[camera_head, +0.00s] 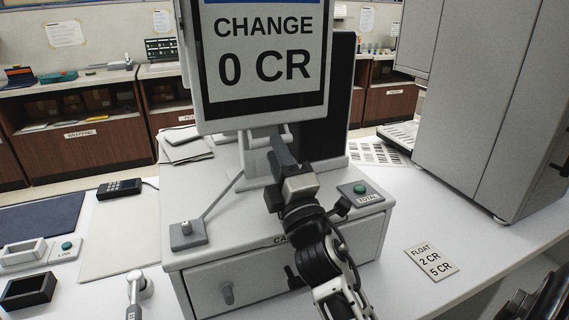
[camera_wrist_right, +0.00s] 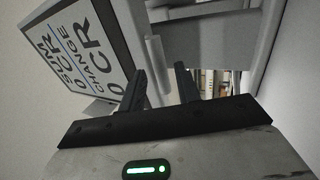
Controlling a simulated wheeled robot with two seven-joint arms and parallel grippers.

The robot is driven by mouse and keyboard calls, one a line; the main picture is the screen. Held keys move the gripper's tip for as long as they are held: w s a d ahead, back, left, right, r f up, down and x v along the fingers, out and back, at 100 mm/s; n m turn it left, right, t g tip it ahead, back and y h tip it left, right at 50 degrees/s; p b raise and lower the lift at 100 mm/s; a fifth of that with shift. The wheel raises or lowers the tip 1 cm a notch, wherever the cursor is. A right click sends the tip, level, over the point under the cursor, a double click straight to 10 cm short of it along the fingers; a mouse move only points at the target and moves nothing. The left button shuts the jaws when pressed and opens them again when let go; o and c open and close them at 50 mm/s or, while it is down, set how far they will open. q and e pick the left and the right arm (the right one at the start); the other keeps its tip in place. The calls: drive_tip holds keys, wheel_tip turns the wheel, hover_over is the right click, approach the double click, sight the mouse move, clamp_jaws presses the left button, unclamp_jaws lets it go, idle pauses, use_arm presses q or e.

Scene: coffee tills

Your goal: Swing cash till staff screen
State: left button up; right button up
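The till screen (camera_head: 263,55) reads "CHANGE 0 CR" and stands on a pale post above the cash till (camera_head: 215,195). My right gripper (camera_head: 283,150) is just below the screen's lower edge, near the post. In the right wrist view the fingers (camera_wrist_right: 160,78) are apart, with a pale upright bar (camera_wrist_right: 157,65) showing between and beyond them. I cannot tell whether a finger touches the bar. The screen also shows at the left of that view (camera_wrist_right: 85,50), seen at a steep slant. My left gripper is not in view.
The till has a closed drawer (camera_head: 270,285), a lever on a grey base (camera_head: 188,235) and a green "TOTAL" button (camera_head: 360,189). A float card (camera_head: 431,262) lies right of the till. A tall grey cabinet (camera_head: 480,100) stands at right. A black keypad (camera_head: 119,188) lies left.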

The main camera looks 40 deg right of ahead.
drive_tip(key=x, duration=0.2)
drive_tip(key=shift+w+r+p, duration=0.2)
drive_tip(key=shift+p, duration=0.1)
drive_tip(key=shift+c, duration=0.3)
drive_tip(key=shift+f, duration=0.2)
clamp_jaws()
drive_tip(key=shift+s+a+r+p, duration=0.25)
drive_tip(key=shift+s+r, duration=0.1)
drive_tip(key=shift+s, duration=0.45)
drive_tip(key=shift+s+a+r+p, duration=0.15)
drive_tip(key=shift+s+r+p, duration=0.2)
drive_tip(key=shift+s, duration=0.45)
drive_tip(key=shift+s+a+r+p, duration=0.2)
drive_tip(key=shift+s+r, duration=0.1)
drive_tip(key=shift+s, duration=0.5)
drive_tip(key=shift+s+r, duration=0.1)
drive_tip(key=shift+s, duration=0.05)
drive_tip(key=shift+s+a+r+p, duration=0.2)
drive_tip(key=shift+s+r+p, duration=0.4)
drive_tip(key=shift+s, duration=0.2)
drive_tip(key=shift+o, duration=1.3)
unclamp_jaws()
drive_tip(key=shift+f, duration=0.1)
